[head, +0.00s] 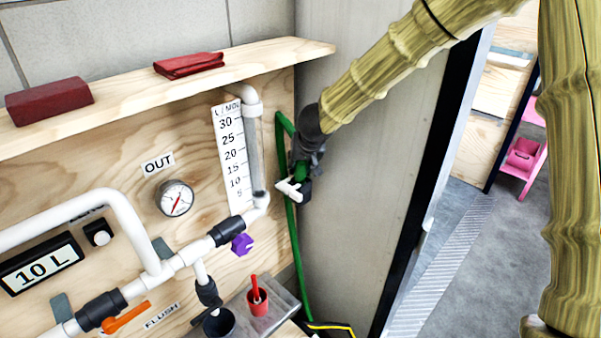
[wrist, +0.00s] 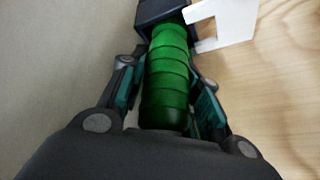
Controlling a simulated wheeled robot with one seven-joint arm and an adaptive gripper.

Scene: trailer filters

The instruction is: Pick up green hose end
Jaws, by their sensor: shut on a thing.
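The green hose (head: 292,230) hangs in the corner between the plywood board and the grey wall panel. Its upper part loops near my gripper (head: 303,168). In the wrist view my gripper (wrist: 168,95) is shut around the ribbed green hose end (wrist: 166,75), with a finger on each side. A black fitting (wrist: 160,14) with a white lever or tip (wrist: 222,20) sits beyond the green part. In the head view the white piece (head: 290,188) shows just below my gripper, close to the board. The head view mostly hides the grip itself.
A wooden shelf (head: 130,90) with two red packs runs along the top left. White pipes, a gauge (head: 175,198), a purple knob (head: 242,244) and an orange handle (head: 125,318) stand out from the board. A red cup (head: 258,302) stands below. Open floor lies right.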

